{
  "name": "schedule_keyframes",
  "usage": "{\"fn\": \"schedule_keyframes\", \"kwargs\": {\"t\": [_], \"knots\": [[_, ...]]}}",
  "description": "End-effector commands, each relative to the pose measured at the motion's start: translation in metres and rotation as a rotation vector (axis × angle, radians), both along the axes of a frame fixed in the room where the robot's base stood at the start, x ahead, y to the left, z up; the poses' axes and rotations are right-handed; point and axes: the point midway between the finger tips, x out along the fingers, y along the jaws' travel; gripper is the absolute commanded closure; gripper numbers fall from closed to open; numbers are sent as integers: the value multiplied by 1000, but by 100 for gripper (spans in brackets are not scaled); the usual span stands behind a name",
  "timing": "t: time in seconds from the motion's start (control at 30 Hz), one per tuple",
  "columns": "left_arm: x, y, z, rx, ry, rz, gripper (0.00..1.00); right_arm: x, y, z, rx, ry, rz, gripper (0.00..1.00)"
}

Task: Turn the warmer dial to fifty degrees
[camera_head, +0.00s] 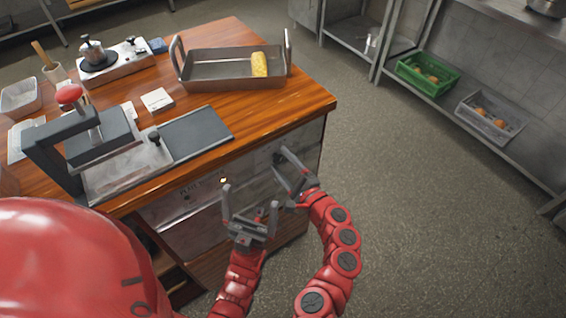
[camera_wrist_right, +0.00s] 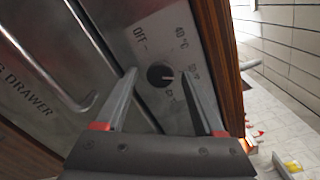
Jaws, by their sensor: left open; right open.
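The warmer dial (camera_wrist_right: 160,75) is a small round black knob on a grey metal panel (camera_wrist_right: 150,35). Printed around it are OFF, 40 °C and further marks that are partly too small or hidden to read. A light pointer line on the knob points to the right in the right wrist view. My right gripper (camera_wrist_right: 159,74) is open, with its fingertips on either side of the dial; I cannot tell whether they touch it. In the head view my right gripper (camera_head: 280,162) is at the counter's front panel. My left gripper (camera_head: 250,197) is open and empty, lower and to the left.
A drawer front (camera_wrist_right: 35,75) with a bar handle lies left of the dial. The wooden counter (camera_head: 290,105) carries a press (camera_head: 100,150), a metal tray (camera_head: 205,82) with a yellow item, and a burner (camera_head: 125,65). Open floor (camera_head: 420,220) lies right.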

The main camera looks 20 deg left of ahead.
Motion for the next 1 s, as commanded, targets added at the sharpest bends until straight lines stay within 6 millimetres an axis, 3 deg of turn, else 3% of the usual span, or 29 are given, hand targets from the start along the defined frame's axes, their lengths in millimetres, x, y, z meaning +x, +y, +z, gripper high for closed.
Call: {"fn": "schedule_keyframes", "kwargs": {"t": [0.27, 0.8, 1.0], "knots": [[0, 0, -2, 0, 0, 0, 0, -17, -22, -2, -1, 2, -4, 30], [0, 0, -15, 0, 0, 0, 0, -88, -114, -2, 0, 3, -6, 30], [0, 0, -18, 0, 0, 0, 0, -103, -133, -1, -1, 1, -2, 30]]}}
